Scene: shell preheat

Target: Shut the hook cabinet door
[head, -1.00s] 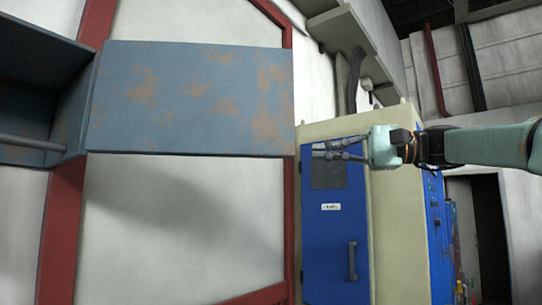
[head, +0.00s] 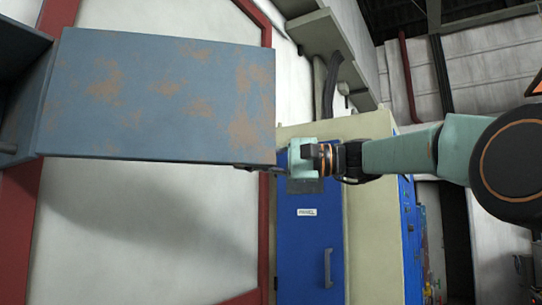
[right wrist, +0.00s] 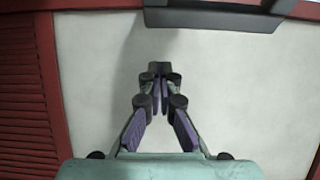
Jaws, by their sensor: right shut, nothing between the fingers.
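The hook cabinet (head: 22,125) is blue-grey and only its edge shows at the far left of the head view. Its door (head: 155,100), a blue-grey panel with rust patches, stands open and reaches out to the right. My right gripper (head: 262,168) is at the door's lower right corner, its fingers partly hidden there. I cannot tell whether they touch the door. In the right wrist view the right gripper (right wrist: 160,78) is shut and empty, pointing at a pale wall. My left gripper is out of view.
A blue and cream electrical cabinet (head: 310,235) stands behind my right gripper. A red post (head: 50,220) and a white wall (head: 150,230) lie behind the door. In the right wrist view a dark grey bar (right wrist: 215,17) crosses the top, and a red slatted panel (right wrist: 20,90) is at left.

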